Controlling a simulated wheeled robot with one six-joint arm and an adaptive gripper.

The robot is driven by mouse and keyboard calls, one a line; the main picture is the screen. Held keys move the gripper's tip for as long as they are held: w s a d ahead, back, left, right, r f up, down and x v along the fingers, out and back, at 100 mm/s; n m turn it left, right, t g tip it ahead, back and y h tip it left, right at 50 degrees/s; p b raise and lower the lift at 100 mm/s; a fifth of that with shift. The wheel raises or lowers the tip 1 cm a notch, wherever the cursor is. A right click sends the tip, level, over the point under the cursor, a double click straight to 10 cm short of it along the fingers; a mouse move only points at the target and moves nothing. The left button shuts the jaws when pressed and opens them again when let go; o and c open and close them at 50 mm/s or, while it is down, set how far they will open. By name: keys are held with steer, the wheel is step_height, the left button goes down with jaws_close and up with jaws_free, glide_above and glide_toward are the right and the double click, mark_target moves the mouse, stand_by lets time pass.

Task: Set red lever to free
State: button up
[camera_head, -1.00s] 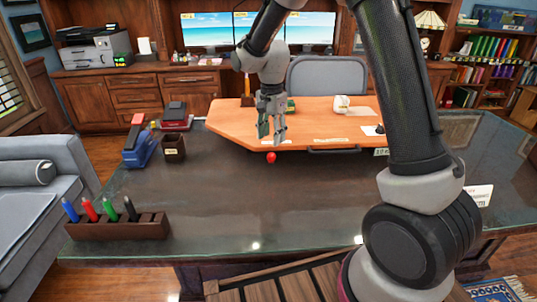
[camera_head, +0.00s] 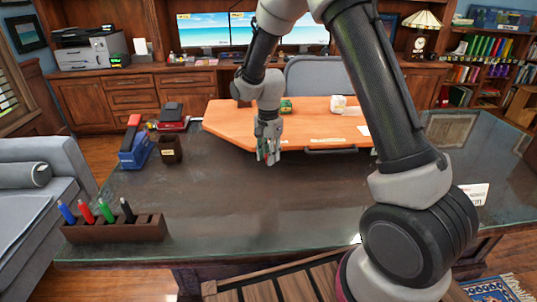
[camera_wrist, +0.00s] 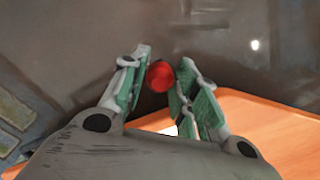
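The red lever's round red knob (camera_wrist: 160,77) shows in the wrist view between the tips of my gripper's (camera_wrist: 164,66) two green-padded fingers. The fingers stand apart on either side of the knob. It is very near the left finger, with a narrow gap on the right; I cannot tell if either one touches it. In the head view my gripper (camera_head: 268,160) points down at the near edge of the raised orange wooden desktop (camera_head: 228,122) and hides the knob. The lever's shaft and any position labels are not readable.
A dark glossy table (camera_head: 230,205) lies in front, mostly clear. A pen holder (camera_head: 115,229) with several coloured pens stands at its left. A white mug (camera_head: 338,104) stands on the desktop.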

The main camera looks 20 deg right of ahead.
jaws_close()
steer(key=shift+d, duration=0.1)
steer(key=shift+w+d+n, duration=0.15)
steer(key=shift+d+n, duration=1)
steer(key=shift+n, duration=0.6)
steer(key=shift+w+d+n, duration=0.15)
steer(key=shift+d+n, duration=1)
steer(key=shift+n, duration=0.6)
steer(key=o, duration=0.6)
jaws_free()
steer(key=shift+o, duration=0.2)
